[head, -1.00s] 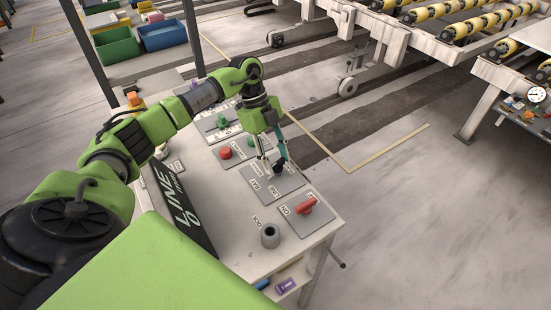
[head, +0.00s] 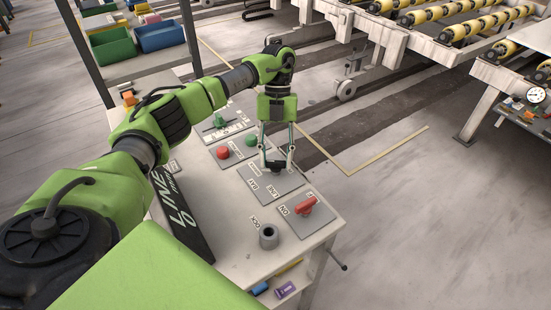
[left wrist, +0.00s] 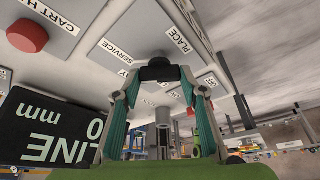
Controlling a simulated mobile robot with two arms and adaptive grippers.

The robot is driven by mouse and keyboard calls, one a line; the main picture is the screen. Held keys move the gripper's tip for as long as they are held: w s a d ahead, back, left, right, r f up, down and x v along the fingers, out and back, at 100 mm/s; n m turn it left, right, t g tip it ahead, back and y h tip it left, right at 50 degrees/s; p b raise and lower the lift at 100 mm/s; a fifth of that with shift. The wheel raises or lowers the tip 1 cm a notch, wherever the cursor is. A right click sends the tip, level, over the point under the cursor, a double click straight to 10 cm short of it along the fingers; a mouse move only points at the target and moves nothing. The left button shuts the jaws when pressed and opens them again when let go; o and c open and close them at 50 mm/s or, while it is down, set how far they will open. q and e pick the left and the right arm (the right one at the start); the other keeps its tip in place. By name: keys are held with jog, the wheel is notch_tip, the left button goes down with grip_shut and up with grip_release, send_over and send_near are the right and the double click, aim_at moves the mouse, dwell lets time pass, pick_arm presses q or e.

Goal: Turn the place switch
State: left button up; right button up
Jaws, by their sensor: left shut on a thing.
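The place switch is a black knob (head: 277,167) on a grey plate (head: 285,185) of the control desk. The plate has small labels around the knob. In the left wrist view the knob (left wrist: 160,71) sits between the fingertips, with the labels PLACE and SERVICE beside it. My left gripper (head: 277,161) points down at the plate and is shut on the knob, one finger at each side. In the left wrist view, my left gripper (left wrist: 155,76) partly covers the knob, so its pointer direction is hard to read. My right gripper is in no view.
A red button (head: 222,152), a green button (head: 251,140) and a red rotary handle (head: 306,205) are on neighbouring plates. A grey round socket (head: 268,237) stands near the front. A dark LINE sign (head: 181,215) runs along the left side of the desk.

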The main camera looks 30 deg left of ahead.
pick_arm(q)
jog(key=shift+m+y, duration=0.3)
jog(key=shift+m, duration=0.5)
jog(key=o, duration=1.1)
jog(key=shift+o, duration=0.2)
jog(key=shift+r, duration=0.1)
jog(key=v, duration=1.2)
jog(key=shift+w, duration=0.15)
jog(key=shift+d, duration=0.1)
